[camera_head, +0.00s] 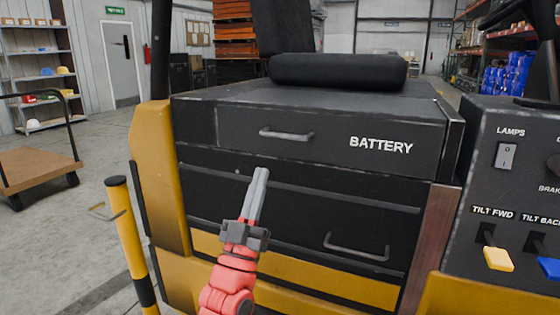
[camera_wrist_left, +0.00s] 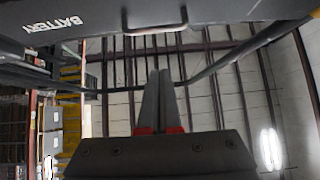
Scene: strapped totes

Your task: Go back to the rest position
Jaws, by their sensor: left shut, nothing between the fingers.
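My left gripper (camera_head: 260,174) points upward in front of the black battery cabinet of a yellow vehicle. Its two grey fingers are together with nothing between them. The battery drawer (camera_head: 330,138), with its grey handle (camera_head: 286,134), is above and behind the fingertips in the head view and looks closed. In the left wrist view the shut fingers (camera_wrist_left: 160,78) point toward the drawer handle (camera_wrist_left: 156,28), with a visible gap between. I see no contact between gripper and drawer. My right gripper is not in view.
A lower handle (camera_head: 357,247) sticks out right of my left gripper. A control panel (camera_head: 510,200) with a lamps switch and tilt levers stands at the right. A yellow and black post (camera_head: 128,245) is at the left. A cart (camera_head: 38,165) stands farther left on open floor.

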